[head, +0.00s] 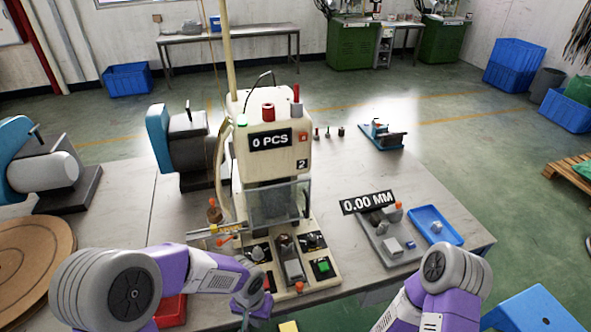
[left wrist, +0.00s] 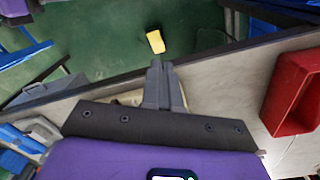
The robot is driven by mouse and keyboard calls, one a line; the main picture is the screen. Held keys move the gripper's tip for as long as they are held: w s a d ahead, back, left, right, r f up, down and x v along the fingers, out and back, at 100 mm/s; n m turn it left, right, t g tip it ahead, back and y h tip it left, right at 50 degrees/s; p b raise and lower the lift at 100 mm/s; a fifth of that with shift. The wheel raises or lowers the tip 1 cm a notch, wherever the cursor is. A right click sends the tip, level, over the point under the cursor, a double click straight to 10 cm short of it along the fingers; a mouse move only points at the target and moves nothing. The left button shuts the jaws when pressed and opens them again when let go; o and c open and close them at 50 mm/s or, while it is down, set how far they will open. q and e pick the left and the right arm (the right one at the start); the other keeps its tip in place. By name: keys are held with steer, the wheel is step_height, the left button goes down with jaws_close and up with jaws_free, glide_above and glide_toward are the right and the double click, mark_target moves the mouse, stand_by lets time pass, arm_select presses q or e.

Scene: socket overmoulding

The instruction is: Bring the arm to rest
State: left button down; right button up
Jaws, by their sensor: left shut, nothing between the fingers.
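My left arm comes in from the left in the head view, bent in front of the moulding machine (head: 270,150). My left gripper (head: 246,320) hangs at the table's front edge, small and partly hidden by its own wrist. In the left wrist view the two grey fingers of the left gripper (left wrist: 160,66) are together with nothing between them. They point toward the table edge and the floor. Part of my right arm shows at the lower right of the head view, but its gripper is out of view.
A red tray (head: 171,311) lies beside my left forearm and also shows in the left wrist view (left wrist: 295,92). A yellow object (left wrist: 155,41) is beyond the fingertips. A gauge fixture (head: 385,235) and blue tray (head: 435,226) stand on the right of the table (head: 440,190).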

arm_select(q)
steer(key=s+f+n+h, duration=0.2)
steer(key=s+f, duration=0.2)
steer(key=f, duration=0.4)
steer(key=s+f+n+h, duration=0.1)
steer(key=s+f+n, duration=0.2)
steer(key=f, duration=0.6)
steer(key=shift+s+f+t+h, duration=0.3)
steer(key=shift+s+h, duration=0.1)
steer(key=shift+s, duration=0.15)
arm_select(e)
steer(key=shift+w+f, duration=0.15)
steer(key=shift+w, duration=0.55)
arm_select(q)
steer(key=shift+w+d, duration=0.1)
steer(key=shift+d, duration=0.15)
arm_select(e)
steer(key=shift+d, duration=0.1)
